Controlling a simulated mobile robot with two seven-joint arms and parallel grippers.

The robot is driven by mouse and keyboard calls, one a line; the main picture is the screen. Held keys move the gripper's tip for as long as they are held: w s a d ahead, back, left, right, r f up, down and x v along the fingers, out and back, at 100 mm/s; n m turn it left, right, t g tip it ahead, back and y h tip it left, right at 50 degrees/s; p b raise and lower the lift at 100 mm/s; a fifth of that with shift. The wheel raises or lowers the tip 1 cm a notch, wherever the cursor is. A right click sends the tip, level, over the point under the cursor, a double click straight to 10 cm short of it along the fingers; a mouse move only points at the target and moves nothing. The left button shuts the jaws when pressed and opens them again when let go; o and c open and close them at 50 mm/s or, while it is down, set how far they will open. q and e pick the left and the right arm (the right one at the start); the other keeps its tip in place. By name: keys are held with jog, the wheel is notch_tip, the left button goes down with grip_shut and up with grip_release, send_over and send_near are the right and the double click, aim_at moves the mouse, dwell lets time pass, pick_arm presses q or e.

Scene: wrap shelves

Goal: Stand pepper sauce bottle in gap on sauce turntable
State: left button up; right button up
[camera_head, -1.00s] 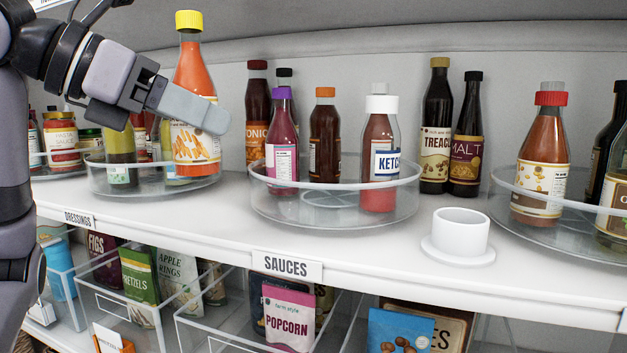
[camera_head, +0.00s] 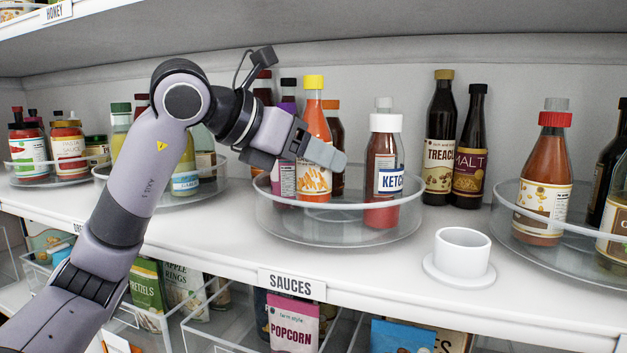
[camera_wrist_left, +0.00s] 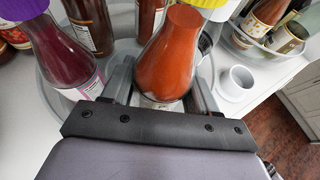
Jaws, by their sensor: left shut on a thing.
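The pepper sauce bottle (camera_head: 314,128), orange-red with a yellow cap, is upright over the sauce turntable (camera_head: 338,226). My left gripper (camera_head: 325,153) is shut on it; in the left wrist view the bottle (camera_wrist_left: 172,58) sits between the two fingers. Its base shows inside the clear rim, but I cannot tell whether it touches the turntable floor. A purple-capped bottle (camera_head: 283,171) is to its left, an orange-capped bottle (camera_head: 337,131) behind it and a white-capped ketchup bottle (camera_head: 381,158) to its right. My right gripper is not in view.
A white cup on a saucer (camera_head: 462,252) stands at the shelf's front, right of the turntable. Two dark bottles, one labelled malt (camera_head: 469,145), stand behind. Another turntable (camera_head: 505,212) is at the right, and the dressings turntable (camera_head: 104,178) is at the left.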

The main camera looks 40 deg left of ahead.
aim_at(299, 173)
pick_arm(q)
jog(key=shift+f, duration=1.85)
jog(key=shift+f+b, duration=0.2)
jog(key=shift+b, duration=0.2)
jog(key=o, duration=1.3)
jog(key=shift+r, duration=0.2)
jog(key=v, duration=1.2)
jog(key=shift+s+b, duration=0.1)
jog(key=shift+b, duration=0.3)
